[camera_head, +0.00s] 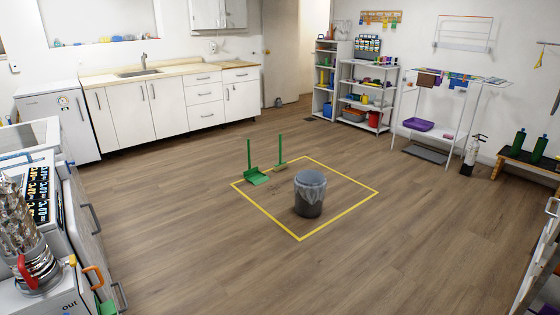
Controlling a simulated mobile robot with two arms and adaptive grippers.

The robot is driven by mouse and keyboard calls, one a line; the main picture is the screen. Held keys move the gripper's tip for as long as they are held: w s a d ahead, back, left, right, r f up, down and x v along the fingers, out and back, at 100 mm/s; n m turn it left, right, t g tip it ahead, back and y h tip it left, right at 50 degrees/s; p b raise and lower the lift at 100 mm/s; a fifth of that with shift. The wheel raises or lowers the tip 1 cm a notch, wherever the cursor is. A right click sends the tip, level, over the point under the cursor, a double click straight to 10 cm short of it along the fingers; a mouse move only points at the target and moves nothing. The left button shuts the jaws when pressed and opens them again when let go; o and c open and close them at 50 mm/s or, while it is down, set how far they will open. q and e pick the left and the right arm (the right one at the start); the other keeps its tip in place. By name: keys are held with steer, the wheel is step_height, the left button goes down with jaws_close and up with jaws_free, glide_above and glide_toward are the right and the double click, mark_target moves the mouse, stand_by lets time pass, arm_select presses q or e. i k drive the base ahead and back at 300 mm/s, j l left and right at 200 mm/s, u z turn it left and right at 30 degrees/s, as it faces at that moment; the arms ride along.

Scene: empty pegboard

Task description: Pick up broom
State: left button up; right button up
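A broom (280,152) with a thin green upright handle stands on the floor near the back corner of a yellow taped square. Its low head rests on the floor. A green dustpan (256,177) with its own tall green handle stands just to the left of the broom, near the tape's left corner. The two appear close but apart. Neither of my grippers is in view.
A grey bin (310,193) with a liner stands inside the yellow tape (341,220), in front of the broom. Wooden floor around the square is clear. White cabinets (170,108) line the back left; shelves (368,95) and a drying rack (440,115) stand right.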

mark_target(281, 166)
steer(key=i+l+u, duration=0.1)
steer(key=i, duration=0.45)
steer(key=i+l+u, duration=0.15)
steer(key=i, duration=0.4)
steer(key=i+l+u, duration=0.1)
steer(key=i, duration=0.4)
steer(key=i+l+u, duration=0.15)
steer(key=i+l, duration=0.15)
steer(key=i, duration=0.25)
steer(key=i+j, duration=0.15)
steer(key=i, duration=0.8)
steer(key=i+j, duration=0.15)
steer(key=i, duration=0.8)
steer(key=i+j+z, duration=0.1)
steer(key=i, duration=1.9)
